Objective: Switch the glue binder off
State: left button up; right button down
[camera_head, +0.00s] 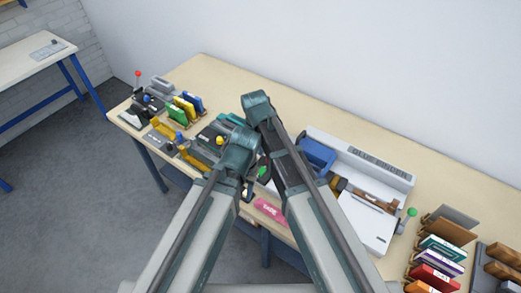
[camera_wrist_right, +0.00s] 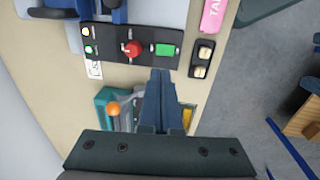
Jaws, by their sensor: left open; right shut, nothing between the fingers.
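The glue binder (camera_head: 352,150) is a white machine with a blue clamp (camera_head: 317,154), at the right half of the bench in the head view. Its black control panel (camera_wrist_right: 110,45) shows in the right wrist view, with a red mushroom knob (camera_wrist_right: 132,48), a lit green rectangular button (camera_wrist_right: 165,49) and two small lamps. My right gripper (camera_wrist_right: 160,73) is shut and empty, its tips at the panel edge by the green button; contact cannot be told.
A teal device with an orange knob (camera_wrist_right: 113,108) lies beside the right gripper. Colored booklets (camera_head: 182,110) stand at left, and books (camera_head: 438,262) at right. My arms block the middle.

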aim_at(263, 169)
jog(key=f+b, duration=0.6)
jog(key=f, duration=0.1)
jog(key=w+f+b, duration=0.1)
jog(key=f+b, duration=0.3)
jog(key=shift+d+f, duration=0.1)
jog(key=shift+d, duration=0.25)
